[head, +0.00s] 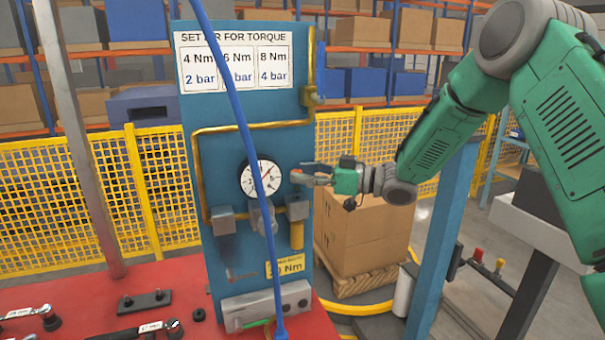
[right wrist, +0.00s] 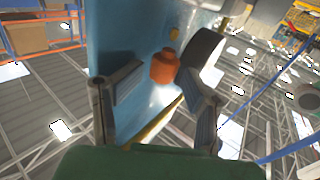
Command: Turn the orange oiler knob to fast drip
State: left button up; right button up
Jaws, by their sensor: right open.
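The orange oiler knob (right wrist: 165,66) stands out from the blue panel (right wrist: 125,40) in the right wrist view. My right gripper (right wrist: 166,98) is open, with one finger to each side of the knob's line. The knob lies just beyond the fingertips, and no contact shows. In the head view my right gripper (head: 312,174) reaches in from the right to the panel's right edge, beside the gauge. A small orange patch at its fingertips is mostly covered, so the knob's setting cannot be read. My left gripper is not in view.
The round gauge (head: 260,178) sits just left of my right gripper. A brass pipe (head: 250,125) and a blue hose (head: 245,120) run across the panel. Below are a yellow-bodied fitting (head: 297,234) and a red bench top (head: 170,278). Cartons (head: 360,235) stand behind.

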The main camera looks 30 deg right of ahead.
jog(key=v, duration=0.8)
jog(key=shift+f, duration=0.1)
